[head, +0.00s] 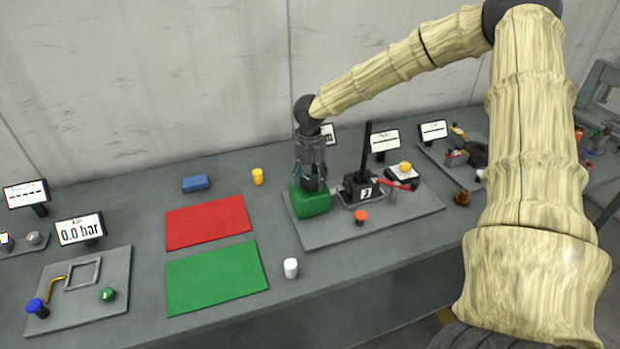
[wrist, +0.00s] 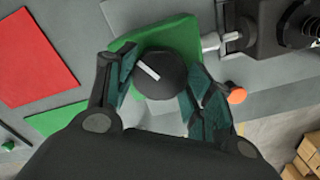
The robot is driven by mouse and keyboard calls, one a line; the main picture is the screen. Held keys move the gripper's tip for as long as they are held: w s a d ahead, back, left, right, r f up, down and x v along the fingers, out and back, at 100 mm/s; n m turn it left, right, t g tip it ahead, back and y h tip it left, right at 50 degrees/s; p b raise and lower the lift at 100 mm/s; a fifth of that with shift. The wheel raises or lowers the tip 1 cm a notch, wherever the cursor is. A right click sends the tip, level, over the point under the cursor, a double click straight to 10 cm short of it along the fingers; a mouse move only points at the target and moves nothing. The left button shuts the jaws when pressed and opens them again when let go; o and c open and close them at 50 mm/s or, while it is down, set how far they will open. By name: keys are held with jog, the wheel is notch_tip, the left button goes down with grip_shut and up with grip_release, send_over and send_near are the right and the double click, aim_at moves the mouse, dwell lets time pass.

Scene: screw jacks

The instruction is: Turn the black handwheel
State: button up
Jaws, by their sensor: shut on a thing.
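The black handwheel (wrist: 168,70) shows in the wrist view as a round dark knob with a white mark on its upper left. It sits on a green block (wrist: 122,48), which also shows in the head view (head: 314,205). My gripper (head: 311,184) points down over the block, its fingers on opposite sides of the handwheel. It is shut on the handwheel.
An orange knob (head: 360,217) stands in front of the jack, and a tall black post (head: 366,148) rises from it. A red mat (head: 208,222) and a green mat (head: 216,278) lie to the left. A white cylinder (head: 290,268) stands near the front edge.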

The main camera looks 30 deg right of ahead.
aim_at(311, 179)
jog(key=shift+w+d+r, duration=0.1)
jog(key=shift+w+r, duration=0.15)
jog(key=o, duration=0.9)
jog(key=shift+o, duration=0.7)
jog(key=shift+s+f, duration=0.15)
notch_tip(311, 179, up, 12)
jog(key=shift+d+f, duration=0.1)
